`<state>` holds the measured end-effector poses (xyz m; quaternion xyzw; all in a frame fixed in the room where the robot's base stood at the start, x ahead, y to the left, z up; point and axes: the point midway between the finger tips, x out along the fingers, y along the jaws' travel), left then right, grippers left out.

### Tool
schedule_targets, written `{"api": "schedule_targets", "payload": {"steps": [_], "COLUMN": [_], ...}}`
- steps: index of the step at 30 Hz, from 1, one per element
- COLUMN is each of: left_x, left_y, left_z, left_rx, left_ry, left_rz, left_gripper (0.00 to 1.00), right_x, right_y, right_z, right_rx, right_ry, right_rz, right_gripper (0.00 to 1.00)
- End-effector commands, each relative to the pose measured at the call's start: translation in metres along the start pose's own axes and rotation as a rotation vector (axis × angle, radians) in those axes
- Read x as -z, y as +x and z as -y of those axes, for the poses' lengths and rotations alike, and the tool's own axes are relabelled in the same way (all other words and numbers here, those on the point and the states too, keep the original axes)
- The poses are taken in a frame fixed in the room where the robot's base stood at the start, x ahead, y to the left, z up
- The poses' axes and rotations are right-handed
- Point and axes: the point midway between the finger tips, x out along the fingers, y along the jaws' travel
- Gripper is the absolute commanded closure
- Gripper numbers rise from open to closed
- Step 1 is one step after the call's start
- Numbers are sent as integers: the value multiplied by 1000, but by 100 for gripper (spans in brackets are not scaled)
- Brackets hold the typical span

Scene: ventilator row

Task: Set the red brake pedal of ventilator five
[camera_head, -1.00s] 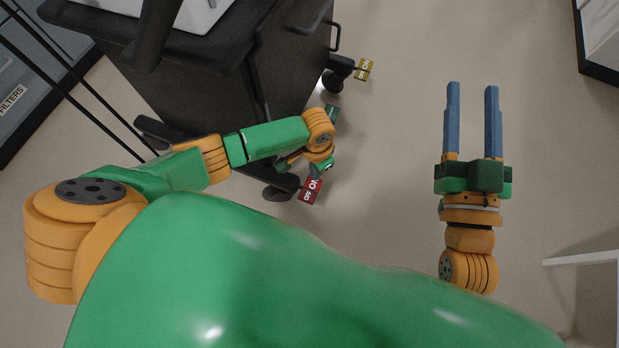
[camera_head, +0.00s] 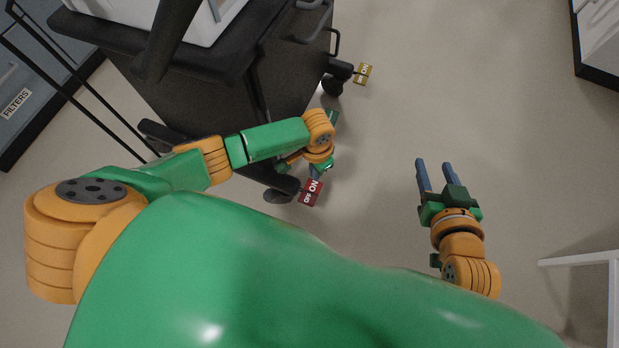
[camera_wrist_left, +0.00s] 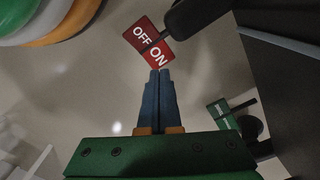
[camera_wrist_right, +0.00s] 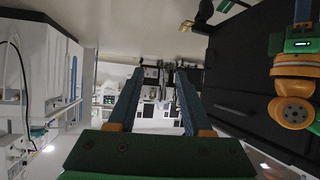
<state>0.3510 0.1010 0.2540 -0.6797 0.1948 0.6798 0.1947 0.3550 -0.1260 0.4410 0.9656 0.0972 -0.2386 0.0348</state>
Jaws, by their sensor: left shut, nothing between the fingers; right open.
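The red brake pedal (camera_head: 311,193), lettered OFF and ON, is low by a black caster at the foot of the dark ventilator cart (camera_head: 195,95). It also shows at the top of the left wrist view (camera_wrist_left: 148,42). My left gripper (camera_head: 315,172) is shut and empty, its tips just at the pedal's ON edge; I cannot tell whether they touch. The closed fingers show in the left wrist view (camera_wrist_left: 160,74). My right gripper (camera_head: 434,162) is open and empty above the floor on the right, well away from the pedal. No ventilator number is readable.
A green pedal (camera_head: 333,117) and a yellow pedal (camera_head: 362,74) are at other casters of the cart. A grey cabinet labelled FILTERS (camera_head: 25,95) is at the left. A white frame (camera_head: 580,260) stands at the right. The floor between is clear.

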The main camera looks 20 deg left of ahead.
Motion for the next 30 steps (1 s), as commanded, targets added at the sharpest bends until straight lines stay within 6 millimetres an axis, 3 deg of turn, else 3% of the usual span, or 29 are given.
{"api": "schedule_targets", "payload": {"steps": [21, 30], "left_x": [0, 0], "left_y": [-13, -13], "left_z": [0, 0], "left_rx": [0, 0], "left_ry": [0, 0], "left_rz": [0, 0], "left_gripper": [100, 100], "right_x": [-95, -102], "right_y": [-37, -41], "right_z": [-7, -7], "right_rx": [-13, -14], "right_ry": [22, 24], "right_rz": [507, 543], "right_gripper": [50, 50]}}
